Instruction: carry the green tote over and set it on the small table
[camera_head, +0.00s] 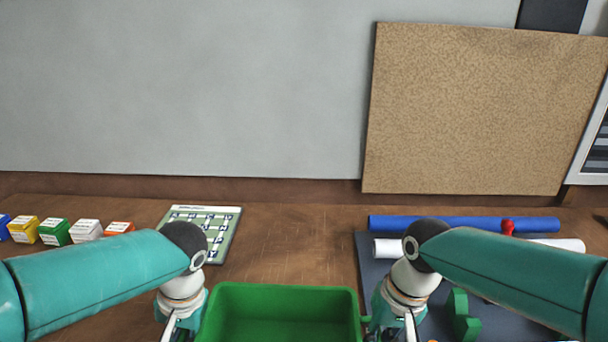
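The green tote (285,291) is at the bottom centre of the head view, cut off by the lower edge. The part of its inside that shows looks empty. My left gripper (178,335) is at the tote's left side, and my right gripper (398,335) is at its right side. Both point down, and their fingertips are at or below the picture's edge, so I cannot tell whether they grip the tote's walls. No small table can be made out in this view.
A brown wooden bench (290,235) lies ahead. Several small coloured boxes (54,231) stand at its left, beside a green-and-white printed board (207,222). A dark mat (372,270), a blue roll (450,223) and green blocks (461,318) are at the right. A corkboard (480,110) stands behind.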

